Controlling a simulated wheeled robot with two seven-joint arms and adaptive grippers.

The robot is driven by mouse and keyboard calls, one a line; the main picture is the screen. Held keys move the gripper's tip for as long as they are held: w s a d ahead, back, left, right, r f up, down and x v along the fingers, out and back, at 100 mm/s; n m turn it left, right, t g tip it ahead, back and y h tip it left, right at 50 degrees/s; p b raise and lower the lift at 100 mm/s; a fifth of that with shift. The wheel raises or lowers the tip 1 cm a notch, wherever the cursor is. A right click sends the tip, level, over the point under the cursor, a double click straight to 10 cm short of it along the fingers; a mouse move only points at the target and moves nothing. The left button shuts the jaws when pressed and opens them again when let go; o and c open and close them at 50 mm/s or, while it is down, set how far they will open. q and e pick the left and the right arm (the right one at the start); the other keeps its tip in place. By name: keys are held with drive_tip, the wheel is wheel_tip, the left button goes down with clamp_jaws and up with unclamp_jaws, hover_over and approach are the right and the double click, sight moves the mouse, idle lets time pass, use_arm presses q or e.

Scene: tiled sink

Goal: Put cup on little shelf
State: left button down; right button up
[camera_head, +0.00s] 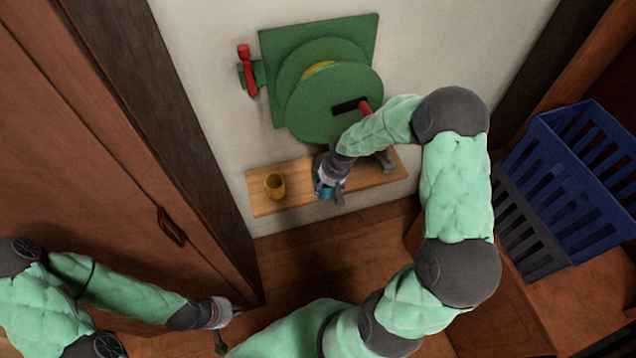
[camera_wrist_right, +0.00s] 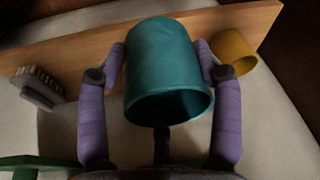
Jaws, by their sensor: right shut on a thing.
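A teal cup (camera_wrist_right: 165,65) is held between the two purple fingers of my right gripper (camera_wrist_right: 160,52). The cup also shows in the head view (camera_head: 325,192), partly hidden by the gripper. The little wooden shelf (camera_head: 300,170) is mounted on the wall. My right gripper (camera_head: 334,186) with the cup is over the middle of the shelf; I cannot tell whether the cup touches it. A yellow cup (camera_head: 275,187) stands on the left part of the shelf. My left gripper (camera_head: 230,327) is empty at the lower left, its fingers apart.
A brush (camera_wrist_right: 38,85) lies at the shelf's other end in the wrist view. A green hose reel (camera_head: 335,95) with a red tap (camera_head: 246,70) is on the wall above the shelf. A blue basket (camera_head: 580,180) stands at the right. A wooden cabinet door (camera_head: 100,130) is at the left.

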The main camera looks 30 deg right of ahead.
drive_tip(key=w+f+b, duration=0.1)
drive_tip(key=w+f, duration=0.1)
drive_tip(key=w+f+b, duration=0.1)
drive_tip(key=w+f, duration=0.1)
drive_tip(key=w, duration=0.1)
drive_tip(key=w+d+f+b, duration=0.1)
drive_tip(key=w+f, duration=0.1)
drive_tip(key=f, duration=0.1)
drive_tip(key=shift+w, duration=0.3)
drive_tip(key=shift+s+b+x, duration=0.2)
drive_tip(key=shift+b+x, duration=0.4)
drive_tip(key=shift+x, duration=1)
drive_tip(key=shift+f, duration=0.1)
drive_tip(key=shift+f, duration=0.15)
drive_tip(key=o, duration=1.1)
drive_tip(key=shift+o, duration=0.2)
